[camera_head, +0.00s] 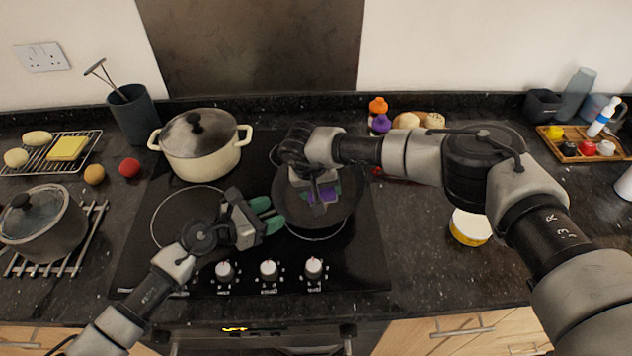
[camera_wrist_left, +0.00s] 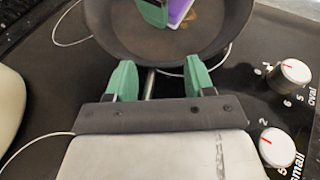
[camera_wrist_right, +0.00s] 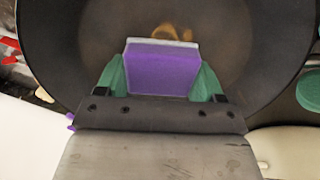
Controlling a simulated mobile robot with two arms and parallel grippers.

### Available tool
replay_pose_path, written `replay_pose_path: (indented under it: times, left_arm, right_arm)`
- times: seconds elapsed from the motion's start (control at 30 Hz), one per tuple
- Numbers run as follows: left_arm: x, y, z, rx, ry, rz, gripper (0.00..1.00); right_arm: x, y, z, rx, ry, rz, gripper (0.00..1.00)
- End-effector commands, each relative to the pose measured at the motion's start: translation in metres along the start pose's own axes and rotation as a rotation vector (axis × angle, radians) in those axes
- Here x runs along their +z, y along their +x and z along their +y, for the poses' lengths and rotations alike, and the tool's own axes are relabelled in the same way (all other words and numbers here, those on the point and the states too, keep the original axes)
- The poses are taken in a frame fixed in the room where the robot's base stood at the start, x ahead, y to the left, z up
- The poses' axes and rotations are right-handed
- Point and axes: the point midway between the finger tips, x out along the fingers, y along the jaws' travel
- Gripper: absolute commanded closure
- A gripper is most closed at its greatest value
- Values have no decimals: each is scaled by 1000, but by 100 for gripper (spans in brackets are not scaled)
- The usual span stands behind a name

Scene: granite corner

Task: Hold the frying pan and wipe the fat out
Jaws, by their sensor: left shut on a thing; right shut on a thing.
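The dark frying pan (camera_head: 347,198) sits on the right part of the black hob. My left gripper (camera_head: 268,214) is at the pan's left side; in the left wrist view its green fingers (camera_wrist_left: 158,82) are shut on the pan's thin metal handle. My right gripper (camera_head: 320,190) is over the pan, shut on a purple sponge (camera_wrist_right: 160,72) with a pale far edge. The sponge is inside the pan, low over its base; whether it touches cannot be told. A brownish fat patch (camera_wrist_right: 178,33) shows on the pan's base just beyond the sponge.
A cream lidded pot (camera_head: 200,150) stands behind left on the hob. A grey pan (camera_head: 42,225) rests on a rack at far left. Several knobs (camera_head: 268,270) line the hob's front. A yellow-and-white tub (camera_head: 470,226) stands on the right counter, with a wooden tray (camera_head: 582,150) behind.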

Motion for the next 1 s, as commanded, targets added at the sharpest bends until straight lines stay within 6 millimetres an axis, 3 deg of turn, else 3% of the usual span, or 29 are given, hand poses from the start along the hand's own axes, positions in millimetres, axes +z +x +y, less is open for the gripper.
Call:
replay_pose_path:
  times: [0.03,0.33,0.73,1.0]
  left_arm:
    - [-15,0,-3,-7,-13,27,60]
    - [-16,0,-3,-5,-13,27,60]
    - [-15,0,-3,-7,-13,26,56]
    - [-15,0,-3,-7,-12,26,59]
  right_arm:
    - [7,9,5,13,-1,-14,54]
    - [14,9,2,17,-2,-18,54]
    - [-14,6,-17,7,0,-11,54]
    - [-19,2,-18,7,-2,-8,54]
